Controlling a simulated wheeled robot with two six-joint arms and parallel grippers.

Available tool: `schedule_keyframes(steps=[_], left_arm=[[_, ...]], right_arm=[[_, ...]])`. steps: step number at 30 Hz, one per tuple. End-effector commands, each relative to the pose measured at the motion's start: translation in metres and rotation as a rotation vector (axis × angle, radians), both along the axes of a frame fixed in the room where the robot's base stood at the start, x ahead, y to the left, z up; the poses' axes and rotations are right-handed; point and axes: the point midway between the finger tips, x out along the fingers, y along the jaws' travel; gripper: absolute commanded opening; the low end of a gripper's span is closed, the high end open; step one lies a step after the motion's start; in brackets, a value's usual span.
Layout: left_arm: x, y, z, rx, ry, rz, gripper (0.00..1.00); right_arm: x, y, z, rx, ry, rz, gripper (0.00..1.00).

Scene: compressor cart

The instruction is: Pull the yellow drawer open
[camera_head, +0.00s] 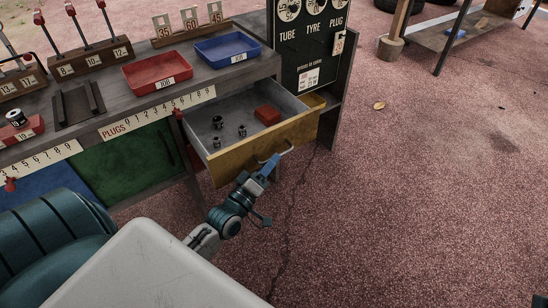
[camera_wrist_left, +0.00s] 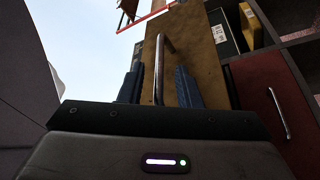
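The yellow drawer (camera_head: 262,146) stands pulled out from the bench in the head view, with its grey inside showing. Its metal handle (camera_head: 287,149) is on the yellow front. My left gripper (camera_head: 268,168) is at this handle. In the left wrist view the handle (camera_wrist_left: 159,70) stands between the two blue fingers of my left gripper (camera_wrist_left: 160,88). Gaps show between the bar and the fingers, so the gripper looks open around it. The drawer's front (camera_wrist_left: 190,50) also shows there. My right gripper is not in view.
A red block (camera_head: 267,115) and several small dark parts lie inside the drawer. A red tray (camera_head: 157,73) and a blue tray (camera_head: 228,49) stand on the bench top. A dark price board (camera_head: 308,50) stands beside the drawer. The reddish gravel floor to the right is mostly clear.

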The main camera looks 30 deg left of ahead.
Motion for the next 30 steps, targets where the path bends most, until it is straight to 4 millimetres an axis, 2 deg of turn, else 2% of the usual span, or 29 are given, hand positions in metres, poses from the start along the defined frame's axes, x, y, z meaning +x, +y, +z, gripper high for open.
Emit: schedule_keyframes(steps=[6, 13, 18, 30], left_arm=[[-0.043, 0.003, -0.010, 0.002, 0.005, -0.001, 0.31], [-0.074, 0.004, -0.017, 0.000, 0.004, 0.000, 0.31], [-0.082, 0.005, -0.018, 0.000, 0.001, 0.000, 0.31], [-0.082, 0.005, -0.018, 0.000, 0.001, 0.000, 0.31]], right_arm=[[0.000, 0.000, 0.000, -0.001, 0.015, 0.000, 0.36], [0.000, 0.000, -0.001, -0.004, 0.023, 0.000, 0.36], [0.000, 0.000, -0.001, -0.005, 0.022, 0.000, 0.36], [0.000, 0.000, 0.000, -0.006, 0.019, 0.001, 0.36]])
